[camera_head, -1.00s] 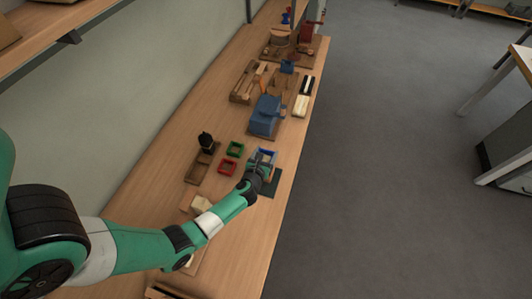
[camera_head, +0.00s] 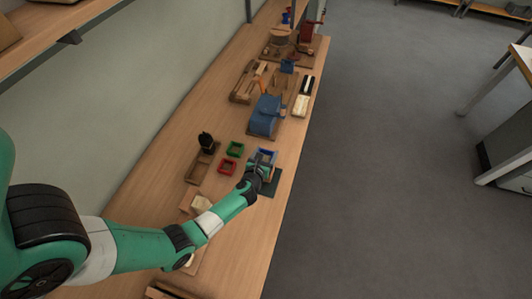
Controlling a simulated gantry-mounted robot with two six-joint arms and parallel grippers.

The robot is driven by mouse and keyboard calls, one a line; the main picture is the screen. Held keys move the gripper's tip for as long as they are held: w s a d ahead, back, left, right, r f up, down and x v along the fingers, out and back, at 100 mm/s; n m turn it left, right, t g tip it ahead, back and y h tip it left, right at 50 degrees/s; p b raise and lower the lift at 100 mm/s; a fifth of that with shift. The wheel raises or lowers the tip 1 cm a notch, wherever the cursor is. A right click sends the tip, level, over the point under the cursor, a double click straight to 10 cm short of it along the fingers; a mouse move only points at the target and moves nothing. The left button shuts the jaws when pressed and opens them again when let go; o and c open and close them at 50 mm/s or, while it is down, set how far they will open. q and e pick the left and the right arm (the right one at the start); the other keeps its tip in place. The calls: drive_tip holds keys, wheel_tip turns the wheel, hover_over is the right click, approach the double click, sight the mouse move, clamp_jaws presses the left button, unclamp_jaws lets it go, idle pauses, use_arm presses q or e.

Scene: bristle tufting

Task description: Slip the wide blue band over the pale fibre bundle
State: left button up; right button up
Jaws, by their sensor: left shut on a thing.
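The wide blue band (camera_head: 265,152) is a square blue frame at the right side of the bench, right of a green frame and a red frame. My left gripper (camera_head: 261,166) is at the band's near side and shut on it; the fingertips are small and partly hidden by the wrist. A cream block-like bundle (camera_head: 301,106) lies farther back beside a black one; it may be the pale fibre bundle, but it is too small to be sure. My right gripper is not in view.
A green frame (camera_head: 235,149) and a red frame (camera_head: 227,167) lie to the left. A dark mat (camera_head: 272,183) is under my left wrist. A blue machine (camera_head: 266,115) stands behind the band. The bench's right edge is close.

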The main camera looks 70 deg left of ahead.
use_arm(q)
drive_tip(key=shift+f+b, duration=1.75)
drive_tip(key=shift+f, duration=0.3)
drive_tip(key=o, duration=1.2)
drive_tip(key=shift+d, duration=0.1)
drive_tip(key=shift+s+d+p, duration=0.4)
drive_tip(key=shift+s+d, duration=0.55)
drive_tip(key=shift+d, duration=0.05)
drive_tip(key=shift+s+d+p, duration=0.3)
drive_tip(key=shift+s+d, duration=1.5)
drive_tip(key=shift+d, duration=0.2)
